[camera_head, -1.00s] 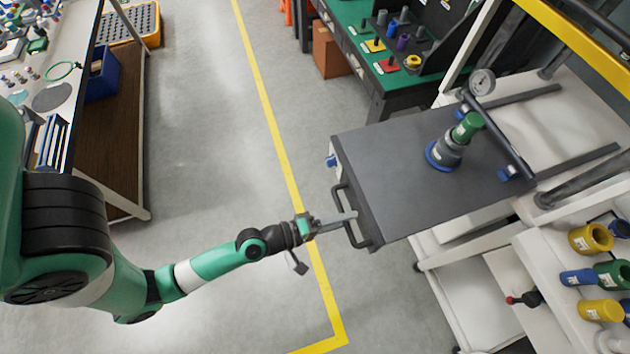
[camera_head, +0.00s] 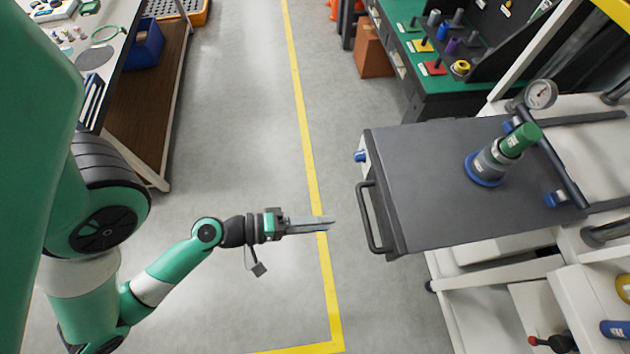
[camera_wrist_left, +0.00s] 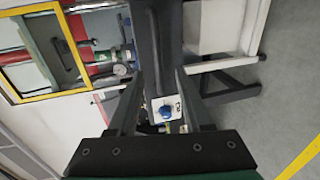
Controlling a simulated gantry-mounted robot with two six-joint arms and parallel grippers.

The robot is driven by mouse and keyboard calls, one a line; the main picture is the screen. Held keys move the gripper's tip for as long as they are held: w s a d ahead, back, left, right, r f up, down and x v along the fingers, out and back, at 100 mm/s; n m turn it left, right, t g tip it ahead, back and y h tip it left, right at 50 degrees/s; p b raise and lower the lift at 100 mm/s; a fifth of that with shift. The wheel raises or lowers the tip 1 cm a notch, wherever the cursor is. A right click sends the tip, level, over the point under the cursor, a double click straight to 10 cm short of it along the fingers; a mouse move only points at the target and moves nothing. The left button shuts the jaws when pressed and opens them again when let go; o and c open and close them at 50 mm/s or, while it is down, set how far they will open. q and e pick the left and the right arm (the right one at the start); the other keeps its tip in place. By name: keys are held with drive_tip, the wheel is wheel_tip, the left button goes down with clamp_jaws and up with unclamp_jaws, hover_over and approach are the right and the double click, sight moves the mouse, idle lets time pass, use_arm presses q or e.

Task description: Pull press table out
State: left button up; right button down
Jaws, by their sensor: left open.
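The press table is a dark grey slab (camera_head: 425,190) sticking out from the white press frame at the right, with a black bar handle (camera_head: 367,220) on its near left edge. A grey fitting with a green top and blue base (camera_head: 495,160) stands upright on it. My left gripper (camera_head: 333,222) is open and empty, left of the handle and clear of it by a small gap. In the left wrist view its fingers (camera_wrist_left: 158,73) are spread, with the dark table edge (camera_wrist_left: 157,35) beyond them and a blue knob (camera_wrist_left: 167,113) between them. My right gripper is out of view.
A green bench (camera_head: 450,95) with coloured parts stands behind the table, an orange-brown box (camera_head: 374,50) beside it. A workbench (camera_head: 150,95) stands at the left. A pressure gauge (camera_head: 541,94) is at the press. The floor (camera_head: 235,130) between is clear, crossed by a yellow line (camera_head: 307,150).

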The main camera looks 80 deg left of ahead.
use_arm(q)
drive_tip(key=shift+s+d+r, duration=0.1)
drive_tip(key=shift+s+r, duration=0.2)
drive_tip(key=shift+s, duration=0.2)
